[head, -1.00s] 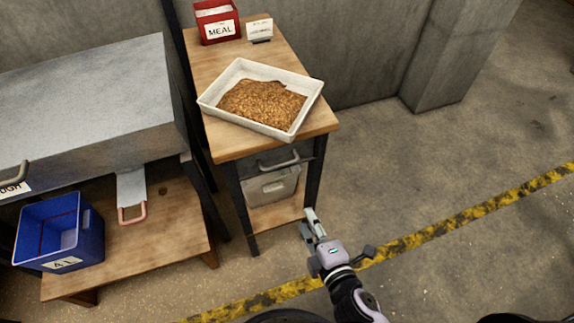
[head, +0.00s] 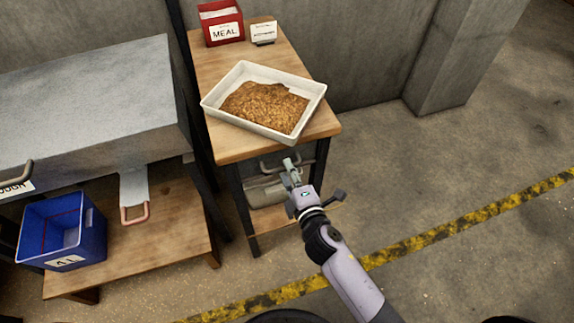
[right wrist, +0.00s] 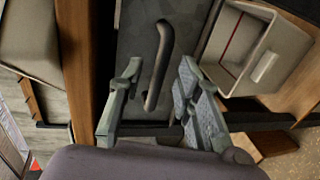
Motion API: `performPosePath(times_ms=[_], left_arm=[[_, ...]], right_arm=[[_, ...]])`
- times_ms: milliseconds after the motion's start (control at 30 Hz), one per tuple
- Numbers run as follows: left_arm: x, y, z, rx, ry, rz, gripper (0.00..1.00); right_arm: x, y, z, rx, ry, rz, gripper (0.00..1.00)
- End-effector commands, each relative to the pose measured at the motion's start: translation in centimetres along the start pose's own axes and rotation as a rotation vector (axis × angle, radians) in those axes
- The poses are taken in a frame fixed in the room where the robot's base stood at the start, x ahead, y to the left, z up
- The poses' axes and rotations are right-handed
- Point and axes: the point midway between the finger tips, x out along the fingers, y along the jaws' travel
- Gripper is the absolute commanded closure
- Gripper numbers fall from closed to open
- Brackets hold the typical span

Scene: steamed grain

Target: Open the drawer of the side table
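The side table (head: 225,146) has a wooden top and dark legs. Its grey drawer front (right wrist: 135,35) sits under the top edge and looks closed. The drawer's bar handle (right wrist: 158,62) runs upright in the right wrist view; in the head view my gripper partly covers it. My right gripper (head: 291,172) is at the drawer front. In the right wrist view its fingers (right wrist: 158,88) are apart, one on each side of the handle, with no clear grip on it. I cannot tell how deep the handle sits between them. My left gripper is not in view.
A white tray of grain (head: 312,92), a red MEAL box (head: 224,32) and a small card (head: 263,33) stand on the table. A grey bin (right wrist: 285,50) is on its lower shelf. A blue bin (head: 92,235) and a metal cabinet (head: 90,95) are left. Floor to the right is clear.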

Motion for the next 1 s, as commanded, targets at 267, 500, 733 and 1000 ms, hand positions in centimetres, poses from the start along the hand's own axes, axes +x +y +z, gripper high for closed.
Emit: performPosePath(times_ms=[267,500,733,1000], left_arm=[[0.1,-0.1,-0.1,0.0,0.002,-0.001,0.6],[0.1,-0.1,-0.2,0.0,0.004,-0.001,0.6],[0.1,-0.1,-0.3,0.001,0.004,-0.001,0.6],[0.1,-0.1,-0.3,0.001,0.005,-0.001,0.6]], right_arm=[[2.6,0.0,0.0,0.001,0.0,0.001,0.69],[2.7,0.0,0.0,0.001,0.0,0.0,0.69],[2.7,0.0,0.0,0.001,0.0,0.0,0.81],[2.7,0.0,0.0,0.001,0.0,0.0,0.99]])
